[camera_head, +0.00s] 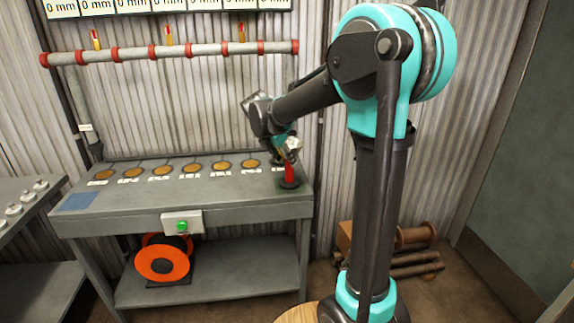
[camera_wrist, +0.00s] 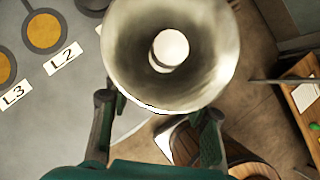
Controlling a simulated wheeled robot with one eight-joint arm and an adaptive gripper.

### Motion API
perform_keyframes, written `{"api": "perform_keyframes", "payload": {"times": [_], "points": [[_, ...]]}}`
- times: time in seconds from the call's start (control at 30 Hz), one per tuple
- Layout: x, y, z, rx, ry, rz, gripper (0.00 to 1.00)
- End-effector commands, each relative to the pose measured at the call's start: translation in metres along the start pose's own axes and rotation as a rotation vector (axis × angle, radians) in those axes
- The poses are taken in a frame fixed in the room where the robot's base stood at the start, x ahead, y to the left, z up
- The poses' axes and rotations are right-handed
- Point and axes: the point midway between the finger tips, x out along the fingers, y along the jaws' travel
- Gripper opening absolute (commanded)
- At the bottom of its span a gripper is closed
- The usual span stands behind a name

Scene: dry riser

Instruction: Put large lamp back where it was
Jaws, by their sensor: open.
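The large lamp (camera_head: 290,172) stands upright at the right end of the grey workbench, with a red body, a dark base and a pale silvery head. In the wrist view its round, shiny reflector (camera_wrist: 120,45) with a white bulb in the middle fills the upper centre. My gripper (camera_head: 284,143) is at the lamp's head, at the bench's right end. In the wrist view the two fingers of my gripper (camera_wrist: 157,112) are apart, one on each side of the reflector's lower edge. The reflector hides the lamp's body there, and I cannot tell whether the fingers touch it.
A row of several orange-brown discs (camera_head: 191,169) with white labels runs along the bench (camera_head: 140,212). A blue square (camera_head: 78,201) lies at its left end, and a box with a green button (camera_head: 182,226) is on its front. An orange reel (camera_head: 162,262) is on the lower shelf.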

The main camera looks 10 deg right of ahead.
Motion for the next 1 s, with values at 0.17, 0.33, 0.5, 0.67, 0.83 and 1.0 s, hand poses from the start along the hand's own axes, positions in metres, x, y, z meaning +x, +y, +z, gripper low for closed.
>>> {"api": "perform_keyframes", "payload": {"times": [0.17, 0.33, 0.5, 0.67, 0.83, 1.0], "points": [[-0.039, 0.000, -0.001, -0.002, 0.000, 0.001, 0.47], [-0.065, 0.000, -0.001, -0.001, 0.001, 0.000, 0.47], [-0.078, 0.000, 0.000, 0.000, 0.000, 0.000, 0.47], [-0.080, 0.000, 0.000, 0.000, 0.000, 0.000, 0.47], [-0.080, 0.000, 0.000, 0.000, 0.000, 0.000, 0.47], [-0.080, 0.000, 0.000, 0.000, 0.000, 0.000, 0.47]]}}
